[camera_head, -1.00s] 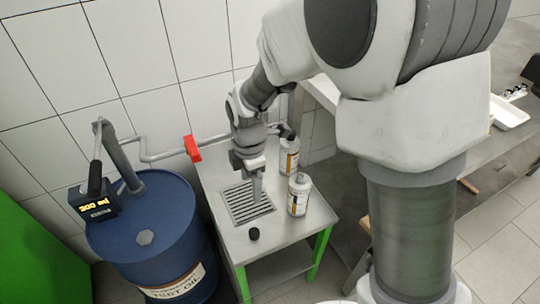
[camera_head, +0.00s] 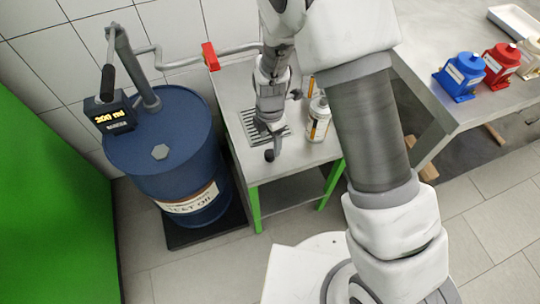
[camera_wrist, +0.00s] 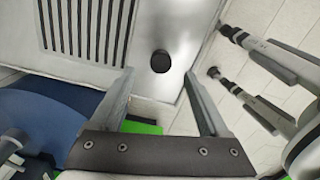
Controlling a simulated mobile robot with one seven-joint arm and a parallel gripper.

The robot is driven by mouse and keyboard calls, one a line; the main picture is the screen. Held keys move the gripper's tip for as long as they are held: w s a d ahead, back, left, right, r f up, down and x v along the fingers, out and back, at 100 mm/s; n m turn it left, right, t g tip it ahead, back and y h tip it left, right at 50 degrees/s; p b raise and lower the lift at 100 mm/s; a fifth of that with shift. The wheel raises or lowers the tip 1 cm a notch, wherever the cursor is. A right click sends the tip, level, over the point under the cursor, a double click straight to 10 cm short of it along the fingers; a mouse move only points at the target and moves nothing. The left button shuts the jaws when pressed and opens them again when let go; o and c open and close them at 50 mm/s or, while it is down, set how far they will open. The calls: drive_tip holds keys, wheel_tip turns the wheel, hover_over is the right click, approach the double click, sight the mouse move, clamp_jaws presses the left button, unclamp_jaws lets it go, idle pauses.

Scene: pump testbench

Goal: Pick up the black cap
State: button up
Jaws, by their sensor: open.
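The small round black cap (camera_wrist: 160,61) lies on the metal table top beside the slotted drain grate. In the head view, the cap (camera_head: 269,155) shows near the table's front edge, just by my fingertips. My gripper (camera_wrist: 158,72) is open and empty, pointing toward the table. In the wrist view the cap appears between the two fingertips, near their ends, with a gap on each side. In the head view my gripper (camera_head: 268,146) hangs over the grate and partly hides it. I cannot tell how high the fingers are above the table.
A blue test oil drum (camera_head: 160,170) stands left of the table. Blue (camera_head: 460,75) and red (camera_head: 501,65) containers stand on the right bench.

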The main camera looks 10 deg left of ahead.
sight(270, 153)
wheel_tip(270, 153, down, 6)
drive_tip(key=shift+s+r+b, duration=0.1)
drive_tip(key=shift+b, duration=0.65)
clamp_jaws()
